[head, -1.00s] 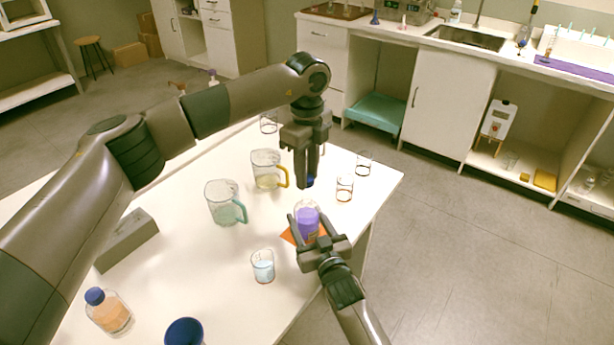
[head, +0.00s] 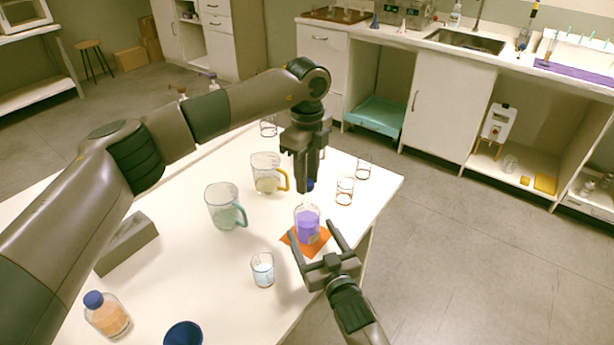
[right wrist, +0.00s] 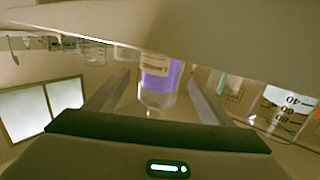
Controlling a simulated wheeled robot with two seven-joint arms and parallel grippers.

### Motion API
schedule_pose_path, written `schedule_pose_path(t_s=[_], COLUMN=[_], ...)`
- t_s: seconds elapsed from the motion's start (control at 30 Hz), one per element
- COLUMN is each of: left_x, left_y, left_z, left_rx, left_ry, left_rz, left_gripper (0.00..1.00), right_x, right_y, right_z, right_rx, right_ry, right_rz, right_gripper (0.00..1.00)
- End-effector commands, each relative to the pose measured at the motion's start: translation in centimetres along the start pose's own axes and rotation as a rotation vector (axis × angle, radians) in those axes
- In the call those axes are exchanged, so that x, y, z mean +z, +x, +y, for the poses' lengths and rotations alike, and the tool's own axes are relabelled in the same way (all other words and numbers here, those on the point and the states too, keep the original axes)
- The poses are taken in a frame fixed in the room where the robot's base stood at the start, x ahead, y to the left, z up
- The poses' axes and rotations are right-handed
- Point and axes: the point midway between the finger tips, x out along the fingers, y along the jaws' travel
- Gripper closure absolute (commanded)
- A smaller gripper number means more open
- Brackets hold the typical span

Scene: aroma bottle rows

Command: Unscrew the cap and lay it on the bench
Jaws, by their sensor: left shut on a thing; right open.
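A clear bottle with purple liquid (head: 307,228) and no cap on its neck stands upright on an orange mat (head: 323,236) near the table's right edge. My left gripper (head: 307,186) is above the bottle, pointing down and shut on a blue cap (head: 310,185), which is mostly hidden by the fingers. The cap is apart from the bottle. My right gripper (head: 311,230) is open, its fingers on the near side of the bottle. In the right wrist view the bottle (right wrist: 158,85) shows between the spread fingers.
A small beaker (head: 263,270) stands left of my right gripper. An orange bottle with a blue cap (head: 107,315), a blue cup (head: 184,335) and a grey block (head: 128,245) are nearer. The table's middle is clear.

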Motion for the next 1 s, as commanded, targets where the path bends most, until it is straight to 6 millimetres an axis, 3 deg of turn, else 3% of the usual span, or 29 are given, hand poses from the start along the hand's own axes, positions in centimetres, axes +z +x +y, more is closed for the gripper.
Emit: schedule_pose_path(t_s=[0.2, 0.4, 0.6, 1.0], left_x=[0.0, 0.0, 0.0, 0.0], left_y=[0.5, 0.7, 0.7, 0.7], left_z=[0.0, 0.0, 0.0, 0.0], left_rx=[0.000, 0.000, 0.000, 0.000], left_ry=[0.000, 0.000, 0.000, 0.000], left_rz=[0.000, 0.000, 0.000, 0.000], left_gripper=[1.00, 1.00, 1.00, 1.00], right_x=[0.2, 0.1, 0.0, 0.0], right_y=[-4.1, -6.7, -7.6, -7.6], right_z=[0.0, 0.0, 0.0, 0.0], right_rx=[0.000, 0.000, 0.000, 0.000], right_ry=[-0.001, 0.000, 0.000, 0.000], right_rz=[-0.002, -0.001, 0.000, 0.000], right_gripper=[0.25, 0.25, 0.25, 0.25])
